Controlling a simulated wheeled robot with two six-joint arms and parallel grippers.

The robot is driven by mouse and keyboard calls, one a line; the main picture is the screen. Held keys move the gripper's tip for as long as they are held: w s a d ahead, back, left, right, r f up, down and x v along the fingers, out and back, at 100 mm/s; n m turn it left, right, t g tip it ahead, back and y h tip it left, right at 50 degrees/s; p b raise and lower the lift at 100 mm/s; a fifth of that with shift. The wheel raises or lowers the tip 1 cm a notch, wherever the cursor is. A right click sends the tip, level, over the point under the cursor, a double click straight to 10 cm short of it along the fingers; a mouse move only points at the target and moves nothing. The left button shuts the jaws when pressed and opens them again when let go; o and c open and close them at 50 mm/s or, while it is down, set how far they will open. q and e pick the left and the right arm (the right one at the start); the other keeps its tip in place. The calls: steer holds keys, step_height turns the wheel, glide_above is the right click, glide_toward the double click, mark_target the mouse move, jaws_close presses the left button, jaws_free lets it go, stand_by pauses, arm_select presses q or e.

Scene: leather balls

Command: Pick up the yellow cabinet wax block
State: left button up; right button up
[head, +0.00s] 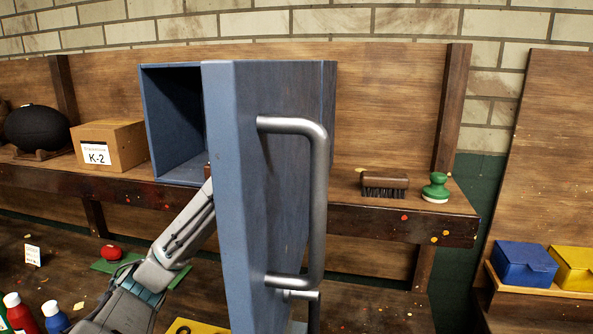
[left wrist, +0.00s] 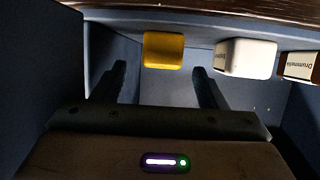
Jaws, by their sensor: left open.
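The yellow wax block (left wrist: 163,50) shows in the left wrist view inside the blue cabinet (head: 172,122), at the far side of its interior. My left gripper (left wrist: 159,72) is open and empty inside the cabinet. Its two fingers point toward the yellow block, which appears between and just beyond the fingertips. I see no contact. In the head view my left arm reaches up from the lower left and its gripper is hidden behind the open blue door (head: 262,180). The block is hidden there too. My right gripper is in neither view.
A white block (left wrist: 246,58) and a labelled box (left wrist: 299,66) lie right of the yellow block. The door's metal handle (head: 318,200) faces me.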

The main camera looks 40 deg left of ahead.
arm_select(q)
steer(key=p+x, duration=0.2)
steer(key=x, duration=0.1)
steer(key=shift+w+a, duration=0.2)
steer(key=shift+w+a+f, duration=0.25)
steer(key=shift+w+f, duration=0.1)
steer(key=shift+w, duration=0.1)
steer(key=c, duration=1.2)
steer(key=shift+o, duration=0.2)
